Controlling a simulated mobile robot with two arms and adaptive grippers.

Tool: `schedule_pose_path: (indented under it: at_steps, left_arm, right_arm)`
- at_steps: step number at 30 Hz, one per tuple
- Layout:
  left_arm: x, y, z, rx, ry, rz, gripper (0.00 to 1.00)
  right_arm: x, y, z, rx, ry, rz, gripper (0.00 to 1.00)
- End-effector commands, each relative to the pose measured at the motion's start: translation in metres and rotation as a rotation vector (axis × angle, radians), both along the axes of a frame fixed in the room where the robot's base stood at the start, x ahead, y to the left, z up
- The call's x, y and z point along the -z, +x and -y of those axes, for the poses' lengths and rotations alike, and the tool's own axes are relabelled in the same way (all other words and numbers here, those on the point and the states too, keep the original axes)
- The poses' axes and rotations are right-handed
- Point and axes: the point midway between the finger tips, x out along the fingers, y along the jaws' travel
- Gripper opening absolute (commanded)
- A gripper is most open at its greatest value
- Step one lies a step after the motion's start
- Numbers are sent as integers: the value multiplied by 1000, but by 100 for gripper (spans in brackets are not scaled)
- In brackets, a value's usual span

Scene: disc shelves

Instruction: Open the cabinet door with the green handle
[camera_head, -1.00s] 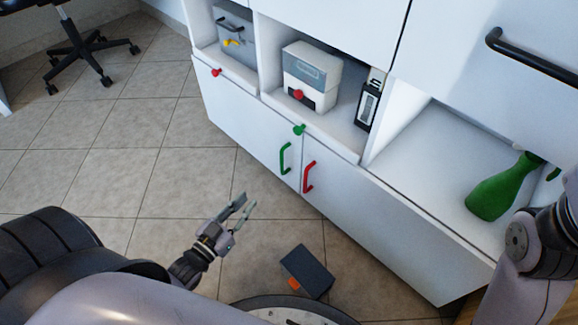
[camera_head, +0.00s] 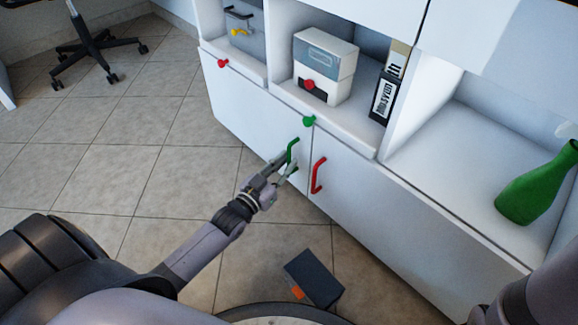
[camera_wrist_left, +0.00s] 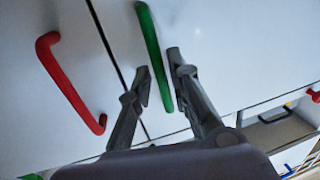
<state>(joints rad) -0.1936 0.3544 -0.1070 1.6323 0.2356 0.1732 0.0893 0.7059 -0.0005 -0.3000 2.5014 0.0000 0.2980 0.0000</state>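The green handle (camera_head: 293,147) is an upright bar on the left white cabinet door (camera_head: 248,112), which is shut. My left gripper (camera_head: 285,162) is at the lower part of this handle. In the left wrist view, the green handle (camera_wrist_left: 152,40) runs between the two fingers of my left gripper (camera_wrist_left: 162,78), which are apart, one on each side of it. Contact with the bar cannot be made out clearly. My right arm shows at the right edge in the head view, but its gripper is out of sight.
A red handle (camera_head: 318,175) is on the neighbouring door, just right of the seam. Above are red and green knobs (camera_head: 309,120), a white box (camera_head: 325,66), a black binder (camera_head: 386,95) and a green bottle (camera_head: 537,185). A dark box (camera_head: 313,278) lies on the floor.

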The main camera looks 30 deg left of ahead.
Motion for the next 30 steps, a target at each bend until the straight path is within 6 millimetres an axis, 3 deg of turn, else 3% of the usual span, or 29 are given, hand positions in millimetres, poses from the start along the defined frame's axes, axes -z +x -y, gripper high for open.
schedule_pose_path:
  at_steps: [6,15,23,30]
  left_arm:
    - [1,18,3,0,0,0,18]
    - [0,20,3,0,0,-2,18]
    - [0,20,3,0,0,-1,1]
    - [0,20,3,0,0,-1,0]
  right_arm:
    - [12,2,0,0,0,-4,40]
    - [12,1,0,0,0,-4,40]
    - [12,1,0,1,-1,-4,40]
    - [12,1,0,0,-1,-4,40]
